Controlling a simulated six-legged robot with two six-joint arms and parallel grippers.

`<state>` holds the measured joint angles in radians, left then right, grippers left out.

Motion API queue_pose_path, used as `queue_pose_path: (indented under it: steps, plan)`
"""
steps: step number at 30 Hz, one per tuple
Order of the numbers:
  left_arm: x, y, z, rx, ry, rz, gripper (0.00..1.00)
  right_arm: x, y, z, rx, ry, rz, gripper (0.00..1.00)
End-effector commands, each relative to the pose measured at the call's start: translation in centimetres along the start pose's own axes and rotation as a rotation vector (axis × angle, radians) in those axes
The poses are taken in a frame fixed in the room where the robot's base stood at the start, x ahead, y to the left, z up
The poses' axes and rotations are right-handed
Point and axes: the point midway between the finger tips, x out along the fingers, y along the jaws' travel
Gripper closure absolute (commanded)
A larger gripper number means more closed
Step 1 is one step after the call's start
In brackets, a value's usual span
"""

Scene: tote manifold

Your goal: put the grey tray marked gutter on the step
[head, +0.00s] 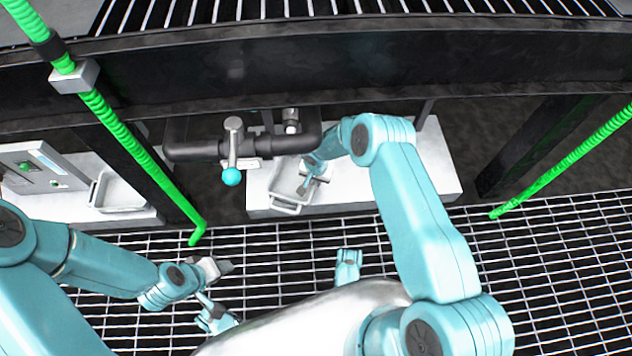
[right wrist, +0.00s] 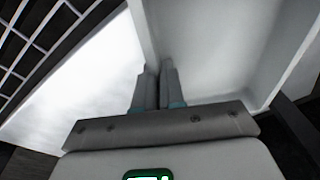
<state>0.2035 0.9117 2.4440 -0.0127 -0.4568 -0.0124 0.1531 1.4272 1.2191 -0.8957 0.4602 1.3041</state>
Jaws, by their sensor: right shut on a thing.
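A grey tray (head: 279,199) is at the left part of a white step (head: 436,165), beyond the grating; any marking on it is not readable. My right gripper (head: 306,184) is at the tray's right side. In the right wrist view my right gripper (right wrist: 158,85) is shut on the upright tray wall (right wrist: 150,30), with the tray's inside (right wrist: 215,50) to the right and the bright step surface (right wrist: 85,85) to the left. Whether the tray's bottom touches the step is hidden. My left gripper (head: 221,267) is over the grating, away from the tray; its jaw gap is unclear.
A second grey tray (head: 118,193) sits on another white ledge at left, near a control panel (head: 40,168). A black pipe (head: 195,151) with a teal-knobbed valve lever (head: 232,165) runs close to the first tray. Green hoses (head: 135,141) flank the bay. The step's right part is clear.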

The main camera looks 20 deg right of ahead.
Motion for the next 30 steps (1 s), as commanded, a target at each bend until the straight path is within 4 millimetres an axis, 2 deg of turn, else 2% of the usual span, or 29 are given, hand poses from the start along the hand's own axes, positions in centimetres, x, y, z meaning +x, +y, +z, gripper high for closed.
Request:
queue_pose_path:
  steps: [9,10,12,22,30]
  plan:
    - [-0.1,0.0,-0.1,0.001,0.002,0.0,0.57,0.2,0.0,0.0,0.0,0.002,-0.001,1.0]
    - [-0.1,0.0,-0.1,0.001,0.002,0.0,0.57,0.1,0.0,0.0,0.0,0.001,0.0,0.82]
    - [-0.1,0.0,-0.1,0.001,0.002,0.0,0.57,0.1,0.0,0.0,0.0,0.001,0.0,0.66]
    - [-0.2,0.1,-0.1,0.001,0.001,0.0,0.57,-0.3,0.0,-0.1,0.0,0.002,-0.001,0.66]
    - [-2.0,0.7,0.7,-0.007,-0.035,-0.001,0.57,-4.0,-0.1,-1.4,-0.001,0.003,-0.001,0.66]
